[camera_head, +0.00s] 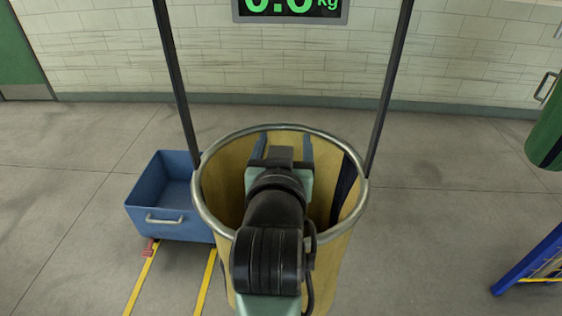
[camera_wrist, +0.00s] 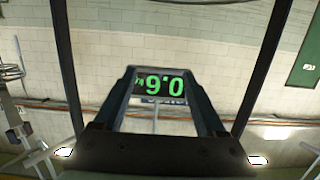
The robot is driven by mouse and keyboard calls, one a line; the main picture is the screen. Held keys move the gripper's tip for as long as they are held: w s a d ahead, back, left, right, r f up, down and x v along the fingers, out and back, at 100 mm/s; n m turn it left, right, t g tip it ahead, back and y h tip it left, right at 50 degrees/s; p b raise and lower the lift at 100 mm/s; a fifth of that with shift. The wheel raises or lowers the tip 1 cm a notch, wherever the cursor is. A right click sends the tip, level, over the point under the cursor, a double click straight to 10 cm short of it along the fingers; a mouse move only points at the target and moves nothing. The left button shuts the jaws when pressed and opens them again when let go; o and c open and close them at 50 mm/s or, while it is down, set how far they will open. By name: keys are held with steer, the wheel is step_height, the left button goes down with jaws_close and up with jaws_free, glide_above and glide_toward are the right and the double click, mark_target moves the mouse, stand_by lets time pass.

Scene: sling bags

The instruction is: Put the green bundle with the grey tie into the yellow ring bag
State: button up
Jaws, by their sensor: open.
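The yellow ring bag (camera_head: 340,245) hangs from two dark straps in the head view, its round metal rim facing up. My gripper (camera_head: 283,142) is over the bag's mouth, its two fingers apart. In the wrist view my gripper (camera_wrist: 159,75) is open, with nothing between its fingers; a display shows behind them. I cannot make out the green bundle with the grey tie in either view. My arm hides much of the bag's inside. A dark strip shows on the inner right side of the bag; I cannot tell what it is.
A blue open bin (camera_head: 160,190) stands on the floor left of the bag. A weight display (camera_head: 290,8) is above, cut off in the head view; upside down in the wrist view (camera_wrist: 160,85), it seems to read 0.6. A green object (camera_head: 545,135) is at the right edge.

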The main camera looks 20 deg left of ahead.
steer(key=p+v, duration=0.4)
steer(key=v, duration=0.7)
steer(key=shift+r, duration=0.15)
steer(key=s+d+r+m+t+h+b, duration=0.1)
steer(key=d+r+t+b, duration=0.4)
steer(key=r, duration=0.6)
steer(key=s+d+r+m+t+h+b, duration=0.2)
steer(key=d+r+t+b, duration=0.4)
steer(key=r, duration=0.5)
steer(key=shift+s+d+r+t+h+b, duration=0.15)
steer(key=shift+s+t+h+b, duration=0.1)
steer(key=shift+t+h+b, duration=0.4)
